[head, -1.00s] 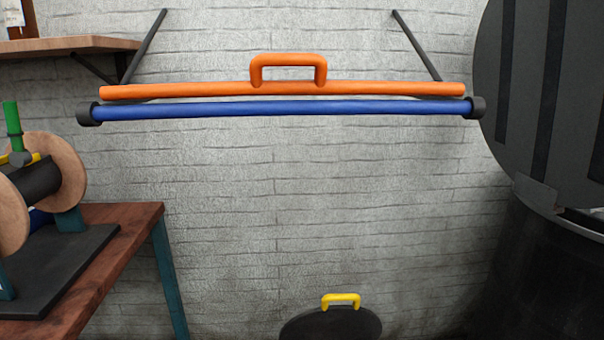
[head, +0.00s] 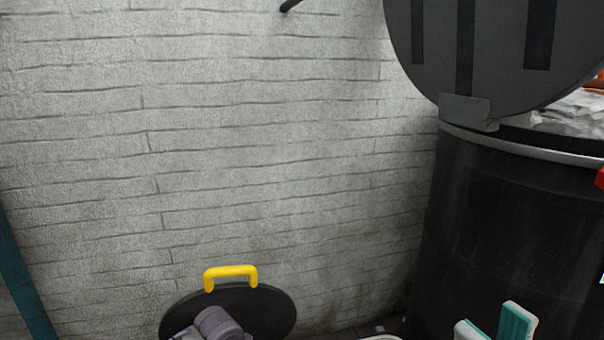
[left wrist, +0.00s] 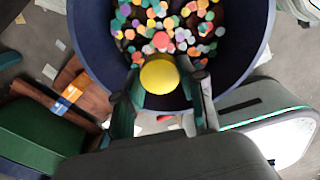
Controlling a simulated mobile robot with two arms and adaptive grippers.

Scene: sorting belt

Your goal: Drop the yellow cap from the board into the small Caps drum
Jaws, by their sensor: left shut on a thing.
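In the left wrist view the yellow cap (left wrist: 159,74) is between the fingertips of my left gripper (left wrist: 160,80), which is shut on it. The cap appears over the open mouth of a round dark blue drum (left wrist: 258,45), with many coloured caps lying inside. I cannot read a label on the drum. The cap's height above the contents is hard to tell. In the head view the tips of my right gripper (head: 495,326) show at the bottom edge, apart with nothing between them. My left gripper is not visible in the head view.
In the head view a black round lid with a yellow handle (head: 230,276) stands near the brick wall. A large black drum (head: 490,220) with a raised lid is at the right. In the left wrist view a green box (left wrist: 40,125) and brown planks (left wrist: 65,85) lie left of the drum.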

